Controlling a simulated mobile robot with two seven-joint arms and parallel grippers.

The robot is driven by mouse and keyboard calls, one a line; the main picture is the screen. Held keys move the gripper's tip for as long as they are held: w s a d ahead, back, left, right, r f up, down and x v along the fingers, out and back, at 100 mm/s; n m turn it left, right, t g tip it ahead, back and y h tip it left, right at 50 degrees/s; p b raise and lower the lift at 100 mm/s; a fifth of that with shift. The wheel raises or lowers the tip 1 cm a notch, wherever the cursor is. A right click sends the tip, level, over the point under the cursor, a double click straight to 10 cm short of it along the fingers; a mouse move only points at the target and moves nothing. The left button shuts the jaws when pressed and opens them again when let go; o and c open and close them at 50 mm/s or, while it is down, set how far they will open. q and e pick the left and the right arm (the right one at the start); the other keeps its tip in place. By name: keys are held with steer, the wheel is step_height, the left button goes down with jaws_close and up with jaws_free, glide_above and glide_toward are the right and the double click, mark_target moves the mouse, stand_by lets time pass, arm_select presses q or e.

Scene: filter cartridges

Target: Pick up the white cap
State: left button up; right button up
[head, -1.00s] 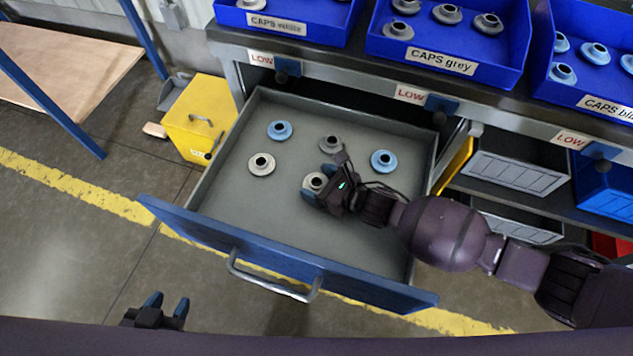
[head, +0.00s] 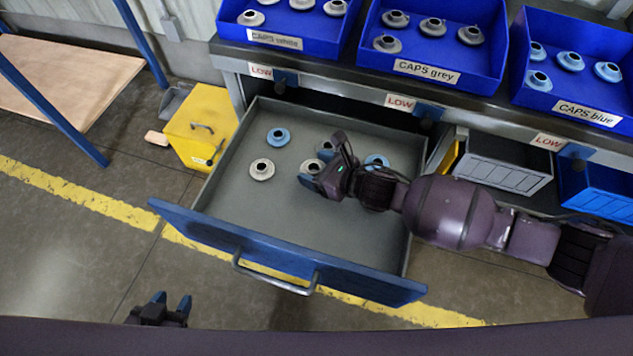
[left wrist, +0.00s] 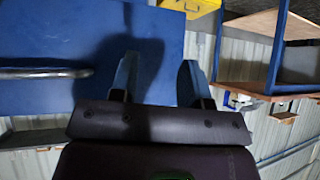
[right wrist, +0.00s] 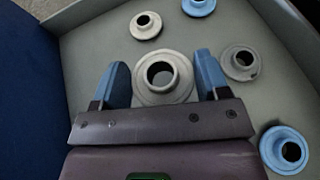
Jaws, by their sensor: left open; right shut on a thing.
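A whitish cap (right wrist: 149,96) with a round flange and a hollow neck sits between the fingers of my right gripper (right wrist: 162,80), which is shut on it. It looks larger than the other caps in the right wrist view, so it appears raised above the drawer floor. In the head view the right gripper (head: 314,174) and this cap (head: 309,166) are over the middle of the open drawer. Another white cap (head: 262,170) stands in the drawer to the left. My left gripper (head: 172,304) is open and empty, in front of the drawer.
The grey drawer (head: 235,212) also holds a grey cap (right wrist: 240,72), a blue cap (head: 278,137) at the back left and another blue cap (right wrist: 277,157) partly behind my right arm. Blue bins of white (head: 290,48), grey (head: 440,80) and blue caps (head: 560,100) stand above.

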mark_target(320, 168)
arm_select(q)
steer(key=r+p, duration=0.3)
steer(key=shift+w+d+r+t, duration=0.2)
steer(key=shift+d+r+t, duration=0.1)
steer(key=shift+r, duration=0.1)
arm_select(e)
step_height(320, 168, up, 12)
